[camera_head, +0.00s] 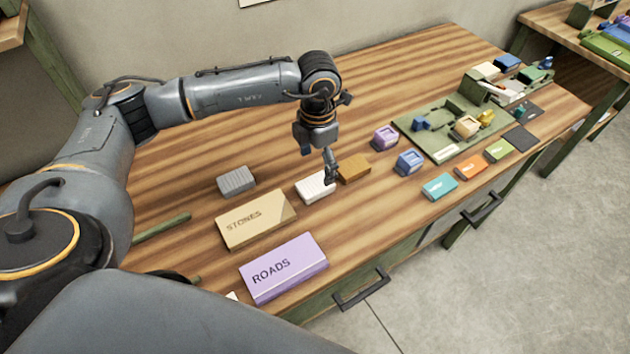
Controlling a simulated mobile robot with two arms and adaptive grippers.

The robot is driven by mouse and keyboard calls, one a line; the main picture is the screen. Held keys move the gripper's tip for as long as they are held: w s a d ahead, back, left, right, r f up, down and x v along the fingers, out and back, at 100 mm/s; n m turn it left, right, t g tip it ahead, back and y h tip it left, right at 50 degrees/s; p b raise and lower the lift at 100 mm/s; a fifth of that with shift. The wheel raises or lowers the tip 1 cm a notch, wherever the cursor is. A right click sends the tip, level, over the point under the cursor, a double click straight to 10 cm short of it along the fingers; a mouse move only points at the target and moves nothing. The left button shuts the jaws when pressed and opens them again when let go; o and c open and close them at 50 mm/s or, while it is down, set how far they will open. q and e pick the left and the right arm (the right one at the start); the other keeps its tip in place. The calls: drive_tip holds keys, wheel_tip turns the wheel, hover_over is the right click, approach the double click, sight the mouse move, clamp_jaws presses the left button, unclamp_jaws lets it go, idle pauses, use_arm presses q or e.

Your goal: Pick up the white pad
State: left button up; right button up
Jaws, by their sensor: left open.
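The white pad (311,188) is a small ridged block lying on the wooden table. It sits between a grey ridged block and a brown block. My left gripper (329,178) points down at the right end of the white pad, and its fingers cover part of it. The gripper is open. I cannot tell whether its fingers touch the pad. My right gripper is not in view.
A grey block (236,181) is left of the pad, and a brown block (354,169) is close on its right. The STONES box (256,219) and purple ROADS box (284,268) lie nearer. A green tray (443,149) with small items is at right.

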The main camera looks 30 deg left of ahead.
sight(316, 184)
use_arm(q)
wheel_tip(316, 184, down, 2)
drive_tip(key=shift+w+f, duration=0.1)
drive_tip(key=shift+w, duration=0.05)
drive_tip(key=shift+a+f+p, duration=0.1)
drive_tip(key=shift+f+p, duration=0.45)
drive_tip(key=shift+p, duration=0.05)
wheel_tip(316, 184, down, 4)
drive_tip(key=shift+a+r+p, duration=0.15)
drive_tip(key=shift+r+p, duration=0.05)
drive_tip(key=shift+p, duration=0.65)
drive_tip(key=shift+f, duration=0.45)
drive_tip(key=c, duration=1)
drive_tip(key=shift+c, duration=0.2)
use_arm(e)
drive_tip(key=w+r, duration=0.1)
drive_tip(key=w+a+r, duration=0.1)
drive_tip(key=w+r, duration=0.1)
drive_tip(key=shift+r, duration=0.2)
